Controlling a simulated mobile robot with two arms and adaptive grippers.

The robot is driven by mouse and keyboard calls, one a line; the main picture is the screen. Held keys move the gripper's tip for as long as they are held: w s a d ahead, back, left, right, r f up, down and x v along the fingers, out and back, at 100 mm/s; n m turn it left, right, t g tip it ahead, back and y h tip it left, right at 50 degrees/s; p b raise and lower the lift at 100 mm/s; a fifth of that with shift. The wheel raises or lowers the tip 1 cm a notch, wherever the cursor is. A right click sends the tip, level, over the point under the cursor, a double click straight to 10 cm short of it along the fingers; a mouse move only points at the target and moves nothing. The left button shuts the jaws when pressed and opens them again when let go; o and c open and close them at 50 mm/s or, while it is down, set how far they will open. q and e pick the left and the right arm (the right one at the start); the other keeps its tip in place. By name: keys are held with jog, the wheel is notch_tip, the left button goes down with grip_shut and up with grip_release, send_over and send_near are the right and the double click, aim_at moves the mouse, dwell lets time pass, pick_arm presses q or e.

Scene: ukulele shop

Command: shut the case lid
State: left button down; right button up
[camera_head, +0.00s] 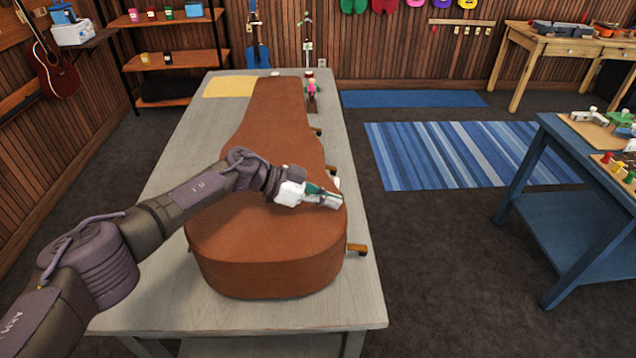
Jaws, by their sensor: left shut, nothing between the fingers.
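A brown ukulele-shaped case (265,245) lies on a grey table (150,290), its narrow neck end pointing away from me. Its lid (275,140) lies over the body and looks down flat; I cannot tell whether it is fully closed. My left arm reaches across from the left. My left gripper (338,201) is shut and empty, over the right side of the lid; whether it touches the lid is unclear. Small brown tabs (357,248) stick out along the case's right side. My right gripper is not in view.
A yellow cloth (230,87) lies at the table's far left, and small items (311,90) stand at its far right. A blue table (575,150) with small objects stands at the right. A striped blue rug (470,155) covers open floor between the tables.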

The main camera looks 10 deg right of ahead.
pick_arm(q)
jog(key=shift+s+d+f+y, duration=0.1)
jog(key=shift+d+f+y, duration=0.15)
jog(key=shift+f, duration=0.3)
jog(key=shift+s+d+f+y, duration=0.15)
jog(key=shift+d+f, duration=0.1)
jog(key=shift+f, duration=0.5)
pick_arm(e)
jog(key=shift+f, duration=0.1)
